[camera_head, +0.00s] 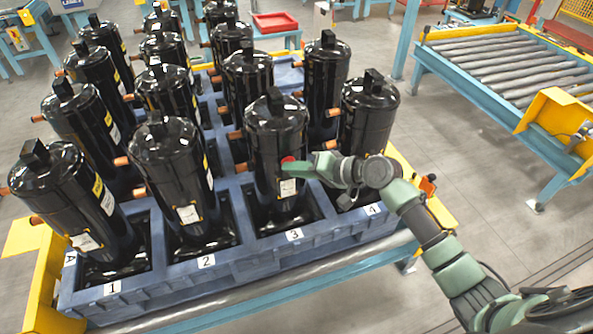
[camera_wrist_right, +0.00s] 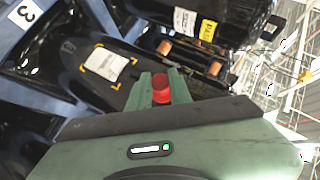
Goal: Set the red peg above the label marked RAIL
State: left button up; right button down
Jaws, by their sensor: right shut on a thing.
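My right gripper (camera_head: 293,168) is shut on the red peg (camera_head: 288,160), close in front of the black compressor (camera_head: 277,130) in the slot marked 3. In the right wrist view the red peg (camera_wrist_right: 161,88) stands between the two green fingertips. A white label (camera_head: 288,187) with yellow corner marks sits on that compressor, just below the peg in the head view; it also shows in the right wrist view (camera_wrist_right: 103,66). Its print is too small to read. I cannot tell whether the peg touches the compressor. My left gripper is not in view.
Several black compressors with copper stubs stand in the blue pallet (camera_head: 270,248), in slots numbered along the front. A yellow label (camera_wrist_right: 208,30) with unclear lettering shows on a neighbouring compressor. A roller conveyor (camera_head: 515,62) stands at right. A red tray (camera_head: 275,22) lies behind.

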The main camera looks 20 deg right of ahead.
jog(key=shift+w, duration=0.15)
jog(key=c, duration=1.2)
grip_release()
